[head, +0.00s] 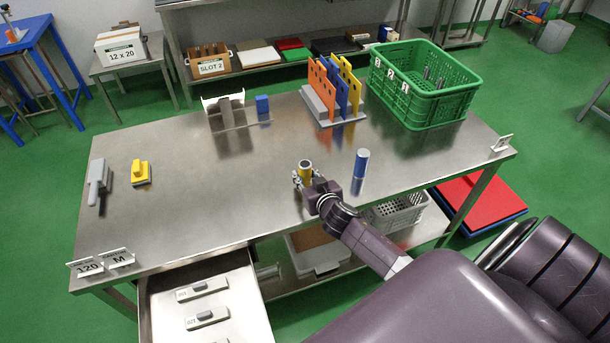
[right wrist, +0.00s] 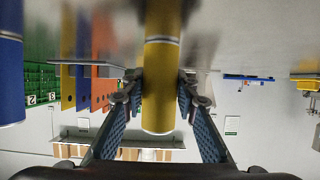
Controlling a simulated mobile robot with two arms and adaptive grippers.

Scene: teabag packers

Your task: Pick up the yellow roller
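The yellow roller (head: 305,169) stands upright on the steel table near its front edge. It also shows large in the right wrist view (right wrist: 160,95), between the two blue-padded fingers. My right gripper (head: 308,177) is at the roller, with a finger on each side. The fingertips (right wrist: 162,84) are at or very near the roller's sides; I cannot tell whether they press on it. The roller's foot meets its reflection in the table. My left gripper is not in view.
A blue-and-white roller (head: 361,164) stands to the right. Orange, blue and yellow panels stand in a rack (head: 321,107) behind, beside a green crate (head: 411,100). A yellow-handled block (head: 141,172) and a grey tool (head: 98,182) lie at left. The table's middle is clear.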

